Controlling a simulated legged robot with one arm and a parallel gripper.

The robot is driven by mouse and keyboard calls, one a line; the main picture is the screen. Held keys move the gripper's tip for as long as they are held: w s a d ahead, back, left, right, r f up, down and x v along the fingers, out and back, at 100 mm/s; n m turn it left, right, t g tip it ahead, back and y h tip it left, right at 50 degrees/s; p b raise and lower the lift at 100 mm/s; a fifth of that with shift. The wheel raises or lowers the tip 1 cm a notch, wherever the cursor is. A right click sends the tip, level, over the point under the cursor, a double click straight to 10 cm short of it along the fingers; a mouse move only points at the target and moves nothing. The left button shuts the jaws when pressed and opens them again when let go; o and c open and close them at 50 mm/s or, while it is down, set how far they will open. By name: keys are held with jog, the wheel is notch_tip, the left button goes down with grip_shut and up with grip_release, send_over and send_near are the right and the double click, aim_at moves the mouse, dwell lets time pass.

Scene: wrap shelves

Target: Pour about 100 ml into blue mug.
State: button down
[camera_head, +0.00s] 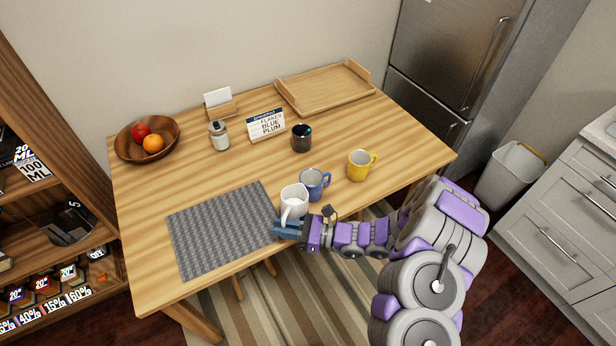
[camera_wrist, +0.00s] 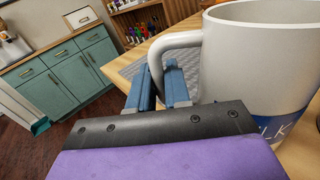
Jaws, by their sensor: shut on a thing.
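A white jug (camera_head: 296,197) is upright at the table's front edge. In the wrist view the jug (camera_wrist: 255,65) is large at the right and has a blue band with partly visible lettering ending in "LK". My gripper (camera_head: 283,229) is shut on the jug's handle; its blue fingers (camera_wrist: 159,88) sit on either side of the handle in the wrist view. The blue mug (camera_head: 317,186) stands just behind and to the right of the jug, partly hidden by it. The insides of the jug and the mug are hard to make out. I cannot tell whether the jug touches the table.
A yellow mug (camera_head: 359,166) stands right of the blue mug, and a black cup (camera_head: 301,138) behind it. A grey mat (camera_head: 222,230) lies at left. Farther back are a sign (camera_head: 266,124), a jar (camera_head: 219,136), a fruit bowl (camera_head: 128,154) and a wooden tray (camera_head: 335,98).

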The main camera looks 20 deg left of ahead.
aim_at(290, 218)
jog(key=w+r+m, duration=0.1)
jog(key=w+d+r+m+p, duration=0.1)
jog(key=r+m, duration=0.1)
jog(key=shift+w+d+y, duration=0.1)
jog(key=shift+y, duration=0.2)
jog(key=w+r+m+p, duration=0.2)
jog(key=r+p, duration=0.1)
jog(key=r+m+p, duration=0.1)
jog(key=r, duration=0.1)
jog(key=shift+w+a+r+m+t+y+p, duration=0.1)
jog(key=shift+w+a+m+t+y+p, duration=0.1)
jog(key=shift+w+m+t+y+p, duration=0.15)
jog(key=m, duration=0.1)
jog(key=w+m+p, duration=0.1)
jog(key=m, duration=0.1)
jog(key=shift+w+a+r+t, duration=0.1)
jog(key=shift+w+r+t, duration=0.15)
jog(key=shift+r, duration=0.15)
jog(key=shift+d+r+m+p, duration=0.15)
jog(key=shift+d+m+p, duration=0.15)
jog(key=shift+d, duration=0.1)
